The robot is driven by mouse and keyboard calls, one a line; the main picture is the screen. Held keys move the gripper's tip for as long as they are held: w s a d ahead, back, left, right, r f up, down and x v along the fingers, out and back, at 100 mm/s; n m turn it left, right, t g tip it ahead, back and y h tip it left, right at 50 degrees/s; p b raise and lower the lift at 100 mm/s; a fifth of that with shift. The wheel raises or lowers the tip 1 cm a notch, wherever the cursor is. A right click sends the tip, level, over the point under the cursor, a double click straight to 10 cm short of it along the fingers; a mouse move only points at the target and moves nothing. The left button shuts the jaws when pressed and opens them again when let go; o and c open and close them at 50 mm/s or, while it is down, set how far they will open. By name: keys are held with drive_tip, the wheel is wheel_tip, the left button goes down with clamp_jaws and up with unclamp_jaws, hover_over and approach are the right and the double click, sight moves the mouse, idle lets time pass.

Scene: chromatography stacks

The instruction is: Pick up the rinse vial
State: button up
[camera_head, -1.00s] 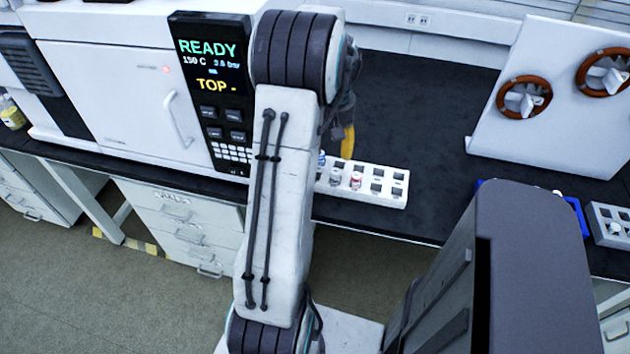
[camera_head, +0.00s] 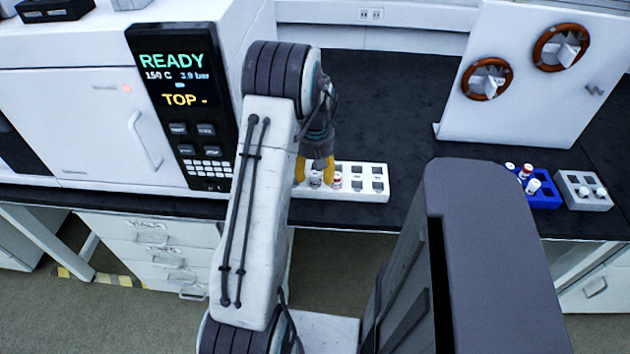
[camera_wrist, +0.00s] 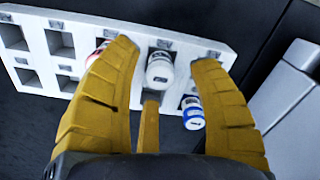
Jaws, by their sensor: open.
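The white rack (camera_head: 362,195) on the dark bench holds several small vials; it fills the top of the wrist view (camera_wrist: 110,27). A white-capped vial (camera_wrist: 159,69) lies between my fingers in that view, with a red-marked vial (camera_wrist: 97,55) to its left, partly hidden by a finger. A blue-marked vial (camera_wrist: 193,113) is to its right. I cannot read which one is the rinse vial. In the head view, the white (camera_head: 316,180) and red-marked (camera_head: 337,181) vials show below my gripper (camera_head: 314,168). My gripper, with yellow fingers, is open and empty above the rack (camera_wrist: 164,55).
An instrument with a READY screen (camera_head: 175,70) stands left of the rack. At right are a blue tray (camera_head: 546,201) with vials, a grey rack (camera_head: 570,180) and a white panel (camera_head: 515,115) with two reddish-brown rings. Dark bench between is clear.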

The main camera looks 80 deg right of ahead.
drive_tip(key=shift+f, duration=0.6)
drive_tip(key=shift+c, duration=0.3)
clamp_jaws()
